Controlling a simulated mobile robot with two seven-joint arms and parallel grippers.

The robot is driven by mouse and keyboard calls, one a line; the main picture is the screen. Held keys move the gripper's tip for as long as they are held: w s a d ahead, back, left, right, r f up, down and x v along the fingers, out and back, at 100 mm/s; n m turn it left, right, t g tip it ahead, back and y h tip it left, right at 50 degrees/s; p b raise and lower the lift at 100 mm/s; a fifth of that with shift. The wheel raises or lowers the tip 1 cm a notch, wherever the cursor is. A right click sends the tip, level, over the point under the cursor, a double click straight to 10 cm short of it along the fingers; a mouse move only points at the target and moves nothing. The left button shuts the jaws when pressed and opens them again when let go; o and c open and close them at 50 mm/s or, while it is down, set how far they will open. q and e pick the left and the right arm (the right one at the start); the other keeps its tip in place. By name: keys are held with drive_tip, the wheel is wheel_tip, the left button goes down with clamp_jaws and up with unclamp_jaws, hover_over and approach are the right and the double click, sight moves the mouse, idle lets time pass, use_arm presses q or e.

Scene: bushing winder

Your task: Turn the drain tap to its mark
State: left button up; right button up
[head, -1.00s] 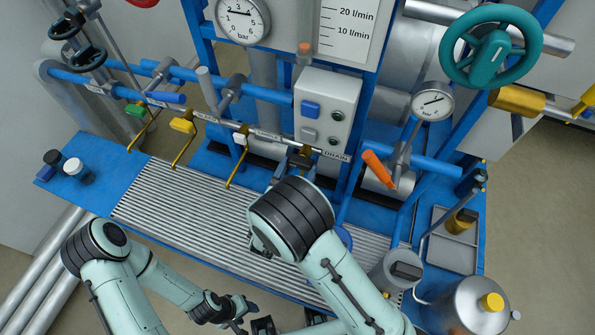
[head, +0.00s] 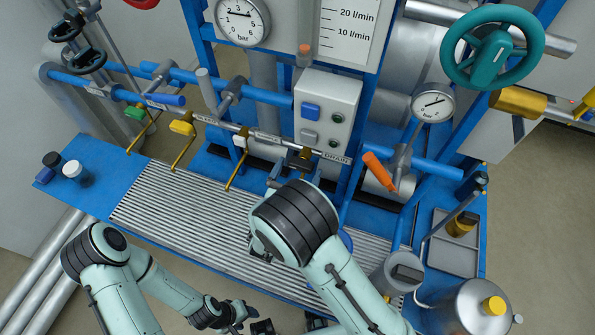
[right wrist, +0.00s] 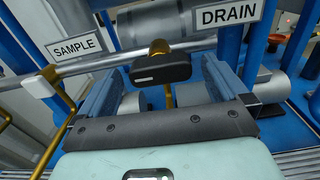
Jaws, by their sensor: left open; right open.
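The drain tap's dark handle (right wrist: 161,68) lies crosswise on a brass stem in the right wrist view, close to the pipe. The DRAIN label (right wrist: 227,16) is up and to its right; it also shows in the head view (head: 337,158). My right gripper (right wrist: 156,72) is open, its fingers either side of the handle in that view, with gaps on both sides. I cannot tell whether the handle is between the pads or just beyond them. My left gripper (head: 245,317) is open and empty low in the picture. I cannot make out the tap's mark.
The SAMPLE label (right wrist: 78,47) and a white-handled tap (right wrist: 42,84) are left of the drain tap. A yellow-handled tap (head: 182,128) is further left. A control box (head: 326,108) stands behind, an orange lever (head: 376,170) to the right. The slatted grating (head: 170,215) is clear at left.

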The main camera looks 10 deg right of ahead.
use_arm(q)
drive_tip(key=shift+s+f+b, duration=0.3)
drive_tip(key=shift+f+b, duration=0.2)
drive_tip(key=shift+f, duration=0.1)
drive_tip(key=shift+s+f+b, duration=0.3)
drive_tip(key=shift+f+b, duration=0.15)
drive_tip(key=shift+f, duration=0.1)
use_arm(e)
drive_tip(key=v, duration=1.3)
drive_tip(key=shift+s+a, duration=0.1)
